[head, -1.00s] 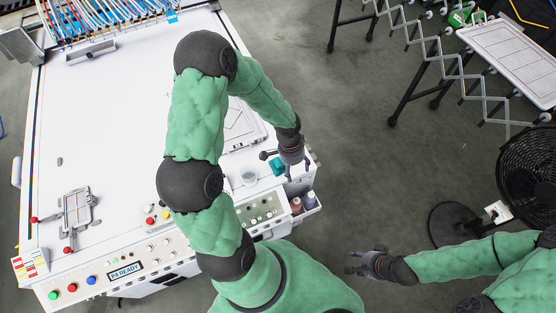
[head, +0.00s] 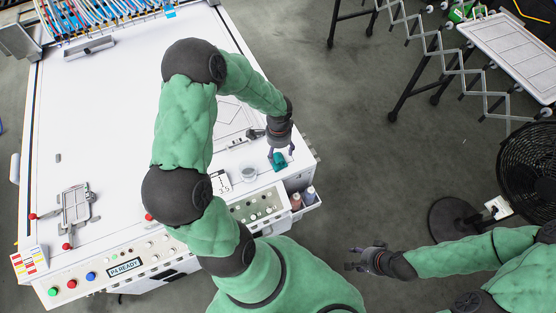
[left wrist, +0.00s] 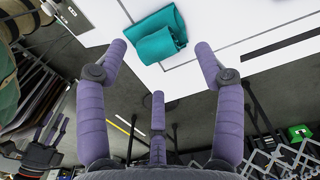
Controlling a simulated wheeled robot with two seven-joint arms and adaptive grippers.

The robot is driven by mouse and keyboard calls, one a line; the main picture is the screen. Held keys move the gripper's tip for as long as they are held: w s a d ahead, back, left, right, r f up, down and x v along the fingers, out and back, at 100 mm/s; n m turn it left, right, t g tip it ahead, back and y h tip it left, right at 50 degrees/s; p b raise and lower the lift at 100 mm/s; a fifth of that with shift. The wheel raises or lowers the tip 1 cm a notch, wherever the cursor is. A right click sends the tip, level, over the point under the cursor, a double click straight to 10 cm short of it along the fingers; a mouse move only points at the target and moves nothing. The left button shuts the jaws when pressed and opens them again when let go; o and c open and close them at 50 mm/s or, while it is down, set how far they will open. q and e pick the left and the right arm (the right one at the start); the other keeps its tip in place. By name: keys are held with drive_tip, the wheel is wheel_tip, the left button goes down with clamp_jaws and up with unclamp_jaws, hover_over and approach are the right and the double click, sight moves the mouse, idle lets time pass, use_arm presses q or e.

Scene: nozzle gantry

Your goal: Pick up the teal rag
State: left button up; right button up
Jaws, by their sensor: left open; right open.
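The teal rag (head: 280,161) lies on the white table top close to its right edge, folded or rolled into a small bundle. In the left wrist view the rag (left wrist: 158,38) shows beyond and above the fingertips, about between them. My left gripper (head: 281,151) is open, with its fingers spread, and is close to the rag in the head view. In the left wrist view a gap shows between the fingers and the rag. My right gripper (head: 352,258) is open and empty, over the floor at the lower right, away from the table.
A clear cup (head: 248,174) stands left of the rag. A side holder with small bottles (head: 303,196) hangs on the table's right side. A black fan (head: 527,165) stands at the far right.

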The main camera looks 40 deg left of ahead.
sight(278, 157)
use_arm(q)
drive_tip(key=shift+s+f+b, duration=0.15)
drive_tip(key=shift+f+b, duration=0.2)
drive_tip(key=shift+f, duration=2)
drive_tip(key=c, duration=1.3)
